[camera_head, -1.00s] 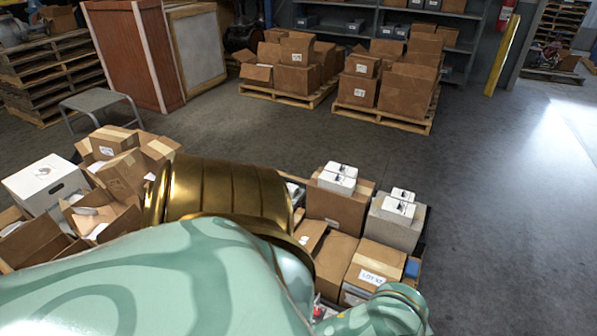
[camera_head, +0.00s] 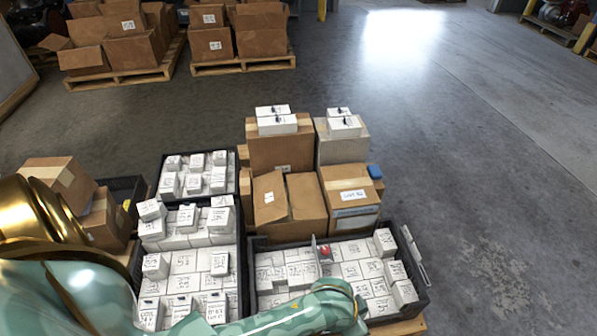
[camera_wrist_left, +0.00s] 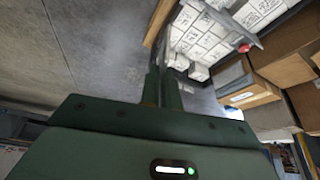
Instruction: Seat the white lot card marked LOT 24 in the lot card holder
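My left arm crosses the bottom of the head view; its gripper is hidden there. In the left wrist view the dark fingers of my left gripper (camera_wrist_left: 165,85) stand close together, pointing towards the crate's edge. I cannot tell whether anything is between them. I cannot make out a card marked LOT 24. A light grey upright panel (camera_head: 413,257) stands at the right wall of the near crate; I cannot tell whether it is the lot card holder. My right gripper is not in view.
The near black crate (camera_head: 424,293) holds several white cartons and a plate with a red knob (camera_head: 326,252). Brown boxes (camera_head: 289,205) stand behind it, one with a white label (camera_head: 353,195). Another carton-filled crate (camera_head: 241,262) is left. The concrete floor (camera_head: 480,170) is clear to the right.

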